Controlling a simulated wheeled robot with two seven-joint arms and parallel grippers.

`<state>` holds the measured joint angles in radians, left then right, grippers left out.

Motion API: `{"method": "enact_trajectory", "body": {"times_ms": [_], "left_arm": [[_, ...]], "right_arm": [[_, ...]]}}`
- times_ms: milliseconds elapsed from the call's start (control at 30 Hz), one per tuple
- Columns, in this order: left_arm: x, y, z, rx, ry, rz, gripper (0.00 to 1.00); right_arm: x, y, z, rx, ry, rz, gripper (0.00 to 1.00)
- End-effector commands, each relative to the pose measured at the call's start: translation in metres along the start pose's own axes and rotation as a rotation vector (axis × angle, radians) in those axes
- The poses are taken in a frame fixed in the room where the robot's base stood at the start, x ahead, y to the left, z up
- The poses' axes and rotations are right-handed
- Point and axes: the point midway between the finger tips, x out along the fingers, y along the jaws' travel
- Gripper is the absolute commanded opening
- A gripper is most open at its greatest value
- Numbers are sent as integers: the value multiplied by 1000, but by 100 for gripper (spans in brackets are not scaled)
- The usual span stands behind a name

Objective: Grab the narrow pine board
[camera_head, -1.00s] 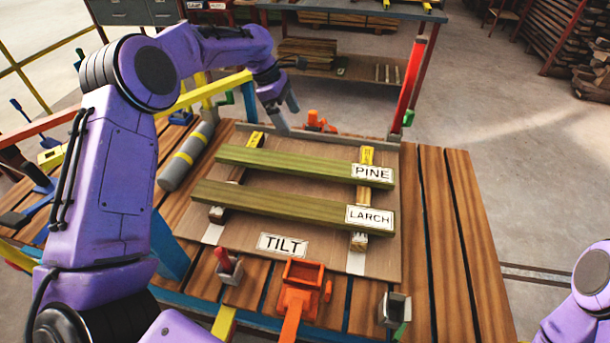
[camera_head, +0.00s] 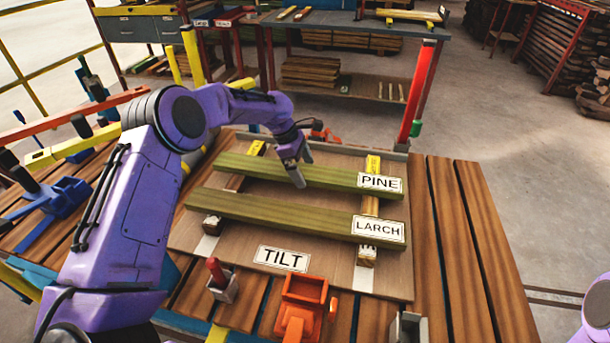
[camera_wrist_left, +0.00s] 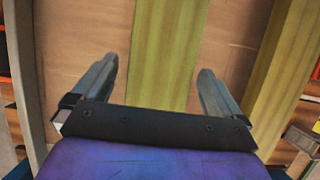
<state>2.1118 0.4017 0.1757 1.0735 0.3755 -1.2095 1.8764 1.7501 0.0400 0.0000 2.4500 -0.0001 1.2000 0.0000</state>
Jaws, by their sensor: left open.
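The narrow pine board (camera_head: 335,176), greenish and marked PINE, lies across two yellow-topped supports on a brown panel. A second greenish board (camera_head: 285,212), marked LARCH, lies parallel in front of it. My left gripper (camera_head: 301,170) is over the middle of the pine board, pointing down, open and empty. In the left wrist view the gripper's fingers (camera_wrist_left: 157,90) stand on either side of the pine board (camera_wrist_left: 165,50), with gaps on both sides. The larch board (camera_wrist_left: 285,65) is to the right there. Whether the fingertips are below the board's top cannot be told. My right gripper is out of view.
The panel (camera_head: 330,262) bears a TILT label (camera_head: 282,259). A red post (camera_head: 417,95) rises at the back right. The slatted table to the right is clear.

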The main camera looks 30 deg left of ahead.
Motion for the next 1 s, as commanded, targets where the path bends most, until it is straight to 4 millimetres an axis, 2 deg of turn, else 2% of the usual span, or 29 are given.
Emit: {"method": "enact_trajectory", "body": {"times_ms": [167, 200, 267, 400, 433, 767, 933, 1000], "left_arm": [[0, 0, 0, 0, 0, 1, 100], [0, 0, 0, 0, 0, 0, 94], [0, 0, 0, 0, 0, 0, 74], [0, 0, 0, 0, 0, 0, 28], [0, 0, 0, 0, 0, 0, 22], [-6, 1, 3, 1, -1, 3, 22], [-30, 1, 14, 3, -2, 4, 22], [-44, -9, 19, 3, -2, 3, 22]], "right_arm": [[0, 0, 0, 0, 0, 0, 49], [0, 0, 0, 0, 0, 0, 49], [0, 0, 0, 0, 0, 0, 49], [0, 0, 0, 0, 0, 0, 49], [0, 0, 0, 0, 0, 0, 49], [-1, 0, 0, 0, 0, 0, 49], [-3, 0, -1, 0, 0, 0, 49], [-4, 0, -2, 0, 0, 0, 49]]}}
